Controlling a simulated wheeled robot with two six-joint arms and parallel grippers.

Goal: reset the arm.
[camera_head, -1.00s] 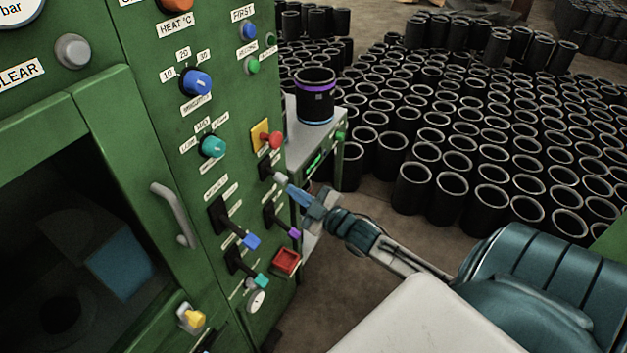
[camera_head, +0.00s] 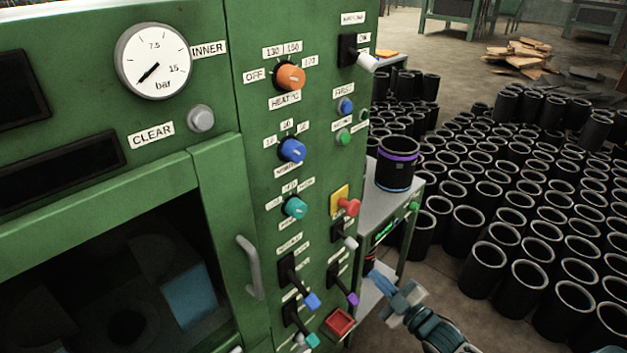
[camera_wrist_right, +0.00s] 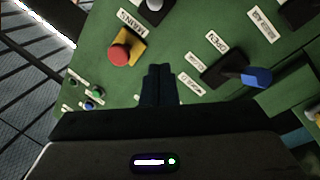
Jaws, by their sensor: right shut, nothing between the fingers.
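My right gripper (camera_head: 388,290) is at the lower right of the head view, in front of the small side table and to the right of the green machine's (camera_head: 225,95) lever panel. Its fingers are together with nothing between them. In the right wrist view the closed fingers (camera_wrist_right: 158,86) point toward the green panel, below the red knob (camera_wrist_right: 119,55) on its yellow plate and left of the blue-tipped lever (camera_wrist_right: 256,77). The gripper appears apart from the controls. My left gripper is not in view.
The green machine fills the left side, with a door handle (camera_head: 249,267), dials and levers. A black sleeve with a purple band (camera_head: 397,169) stands on the grey side table (camera_head: 413,189). Many black sleeves (camera_head: 480,222) cover the floor at right.

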